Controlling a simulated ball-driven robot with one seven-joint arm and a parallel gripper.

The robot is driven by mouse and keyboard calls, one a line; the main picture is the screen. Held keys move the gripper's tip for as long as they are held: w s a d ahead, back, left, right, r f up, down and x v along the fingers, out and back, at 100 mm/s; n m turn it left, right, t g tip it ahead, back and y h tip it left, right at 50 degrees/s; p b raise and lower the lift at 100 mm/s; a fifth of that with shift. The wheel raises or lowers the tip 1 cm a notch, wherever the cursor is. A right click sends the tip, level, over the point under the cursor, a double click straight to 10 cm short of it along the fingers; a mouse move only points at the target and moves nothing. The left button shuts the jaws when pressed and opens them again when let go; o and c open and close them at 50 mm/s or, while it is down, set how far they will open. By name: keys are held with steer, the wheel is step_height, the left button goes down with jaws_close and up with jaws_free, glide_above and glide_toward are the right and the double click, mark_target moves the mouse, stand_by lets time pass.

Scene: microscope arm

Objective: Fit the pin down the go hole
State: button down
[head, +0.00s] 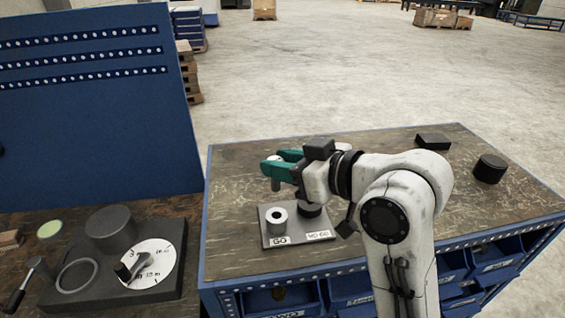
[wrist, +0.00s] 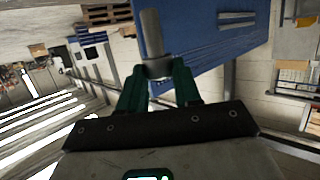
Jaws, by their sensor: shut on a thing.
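My gripper (head: 277,164), with green fingers, is shut on a grey metal pin (head: 276,184). The pin hangs roughly upright below the fingers, apart from the gauge plate and above its far side. In the wrist view, the gripper (wrist: 157,78) grips the pin (wrist: 150,32) near a wider collar. The dark gauge plate (head: 289,243) lies on the bench. On its left is a pale ring with a dark hole, the go hole (head: 276,214), behind a GO label. A dark round boss (head: 309,209) stands behind the NO GO label, partly hidden by my wrist.
A dial fixture (head: 110,285) with a lever is on the left bench. A blue perforated panel (head: 90,130) rises behind it. The worktop (head: 240,165) left of the gripper is clear.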

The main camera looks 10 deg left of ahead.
steer(key=shift+r, duration=0.1)
stand_by(0.3)
steer(key=shift+f+b, duration=1.75)
steer(key=shift+f, duration=1.2)
steer(key=shift+f+b, duration=0.9)
steer(key=shift+f, duration=1.15)
steer(key=c, duration=0.7)
jaws_free()
steer(key=shift+d, duration=0.1)
steer(key=b+v, duration=0.1)
steer(key=v, duration=0.9)
steer(key=shift+s+d+b, duration=0.2)
steer(key=shift+d+b, duration=0.05)
steer(key=shift+b, duration=0.05)
steer(key=shift+r, duration=0.1)
